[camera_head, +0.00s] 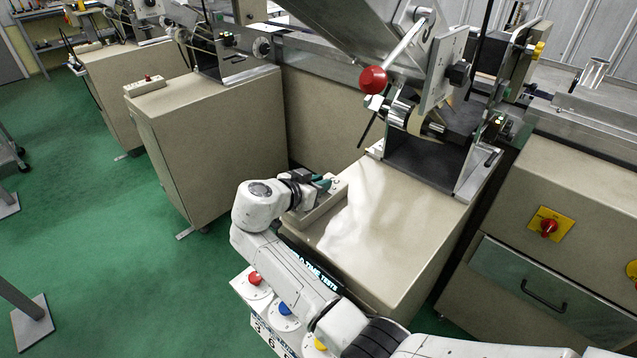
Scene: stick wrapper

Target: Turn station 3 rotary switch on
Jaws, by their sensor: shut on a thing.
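My gripper (325,184) is at the small beige control box (318,210) on the left edge of the middle machine's top. My arm reaches up to it from the bottom. The gripper is shut on a small part on the box, apparently the rotary switch, which the fingers hide. I cannot tell which way the switch is turned. No station number can be read on this box.
A red ball-ended lever (373,80) and rollers stand above the machine. A similar cabinet (205,140) with its own control box (146,86) is at left. A cabinet with a red knob (548,227) is at right. Green floor (110,250) is open at left.

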